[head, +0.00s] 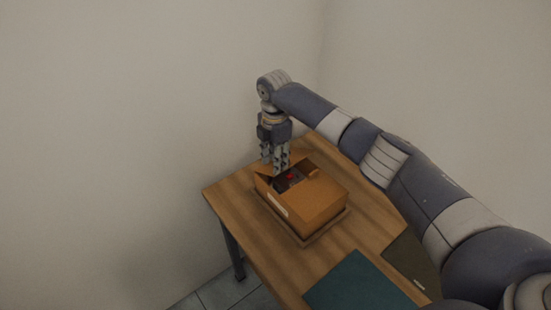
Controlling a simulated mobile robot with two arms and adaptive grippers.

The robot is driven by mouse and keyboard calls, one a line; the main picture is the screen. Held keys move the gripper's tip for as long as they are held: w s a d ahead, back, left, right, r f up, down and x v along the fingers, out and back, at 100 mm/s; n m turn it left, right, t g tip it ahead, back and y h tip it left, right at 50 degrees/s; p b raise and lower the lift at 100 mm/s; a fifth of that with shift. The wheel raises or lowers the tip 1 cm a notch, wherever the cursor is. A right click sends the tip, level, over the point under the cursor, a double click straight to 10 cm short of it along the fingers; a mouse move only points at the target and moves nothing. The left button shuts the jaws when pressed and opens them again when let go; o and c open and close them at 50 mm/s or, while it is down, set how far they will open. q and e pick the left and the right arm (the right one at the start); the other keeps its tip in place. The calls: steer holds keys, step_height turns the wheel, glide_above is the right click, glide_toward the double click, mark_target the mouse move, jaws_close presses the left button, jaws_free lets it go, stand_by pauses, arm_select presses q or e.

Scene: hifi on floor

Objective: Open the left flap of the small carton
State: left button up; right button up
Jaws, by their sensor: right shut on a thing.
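The small carton (312,208) is a brown cardboard box on the wooden table, with a white label on its front left side. Its top is partly open, and a dark item with a red spot (290,177) shows inside. The left flap (266,169) stands raised at the carton's back left edge. My right gripper (276,168) points down at this flap and is shut on it; the fingertips are small and partly hidden there. A broad flap on the right half lies flat. My left gripper is out of view.
The carton stands on a thin brown tray or board (309,240) on the wooden table (257,231). A teal mat (360,284) and a dark olive one (408,262) lie at the front right. Walls stand close behind. My right arm spans the table's right side.

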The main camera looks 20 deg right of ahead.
step_height(320, 180, up, 12)
stand_by(0.4)
